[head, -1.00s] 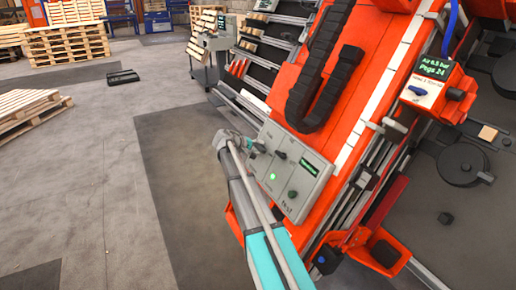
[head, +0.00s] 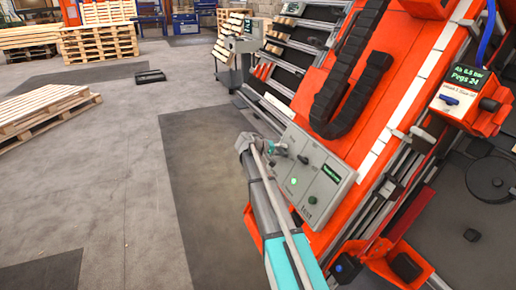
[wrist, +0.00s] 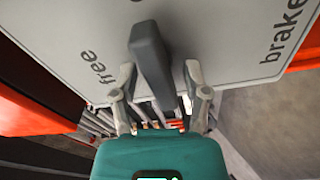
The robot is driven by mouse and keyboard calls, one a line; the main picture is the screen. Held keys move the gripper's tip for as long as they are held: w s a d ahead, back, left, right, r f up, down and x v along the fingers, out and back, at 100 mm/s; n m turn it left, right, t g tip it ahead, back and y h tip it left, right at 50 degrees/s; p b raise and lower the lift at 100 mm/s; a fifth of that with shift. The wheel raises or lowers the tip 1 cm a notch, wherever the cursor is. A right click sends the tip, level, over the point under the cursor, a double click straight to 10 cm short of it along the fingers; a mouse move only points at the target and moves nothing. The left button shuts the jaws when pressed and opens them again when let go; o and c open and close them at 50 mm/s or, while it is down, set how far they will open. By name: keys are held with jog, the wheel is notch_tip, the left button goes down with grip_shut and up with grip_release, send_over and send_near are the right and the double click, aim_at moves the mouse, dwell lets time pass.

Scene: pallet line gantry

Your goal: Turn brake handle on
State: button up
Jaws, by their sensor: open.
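The brake handle (wrist: 150,62) is a dark grey lever on a light grey panel (wrist: 215,40) in the wrist view. The word "free" is printed to its left and "brake" to its right. The lever lies between the two labels and is tilted slightly. My gripper (wrist: 161,82) is open, with one finger on each side of the lever's near end; I cannot tell whether either finger touches it. In the head view the panel (head: 335,190) is on the orange gantry, and my gripper (head: 277,148) is at its upper left edge. The lever is hard to make out there.
The panel also carries a dark knob (head: 303,159), a lit green lamp (head: 294,181) and a small screen (head: 331,173). A red air box (head: 465,98) stands at the right. Pallets (head: 45,110) lie at the left.

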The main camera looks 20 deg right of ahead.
jog(key=m, duration=0.4)
jog(key=shift+m, duration=0.3)
jog(key=m, duration=0.3)
jog(key=shift+m+h+b, duration=0.3)
jog(key=shift+m+b, duration=0.05)
jog(key=shift+m, duration=0.05)
jog(key=m, duration=0.4)
jog(key=shift+r+g, duration=0.1)
jog(key=shift+g, duration=0.3)
jog(key=m, duration=0.4)
jog(key=shift+s, duration=0.1)
jog(key=p+v, duration=0.6)
jog(key=v, duration=0.8)
jog(key=s+a+r+n+y+p, duration=0.1)
jog(key=s+r+n+y+p, duration=0.1)
jog(key=s+p, duration=0.4)
jog(key=s+a+r+n+y+p, duration=0.2)
jog(key=s+r+n+p, duration=0.2)
jog(key=s+r+p, duration=0.1)
jog(key=s+a+r+n+g+y+p, duration=0.1)
jog(key=s+r+n+y+p, duration=0.1)
jog(key=s+p, duration=0.5)
jog(key=shift+s+a+r+n+y+p, duration=0.25)
jog(key=shift+r+n+y+p, duration=0.25)
jog(key=shift+r+n, duration=0.3)
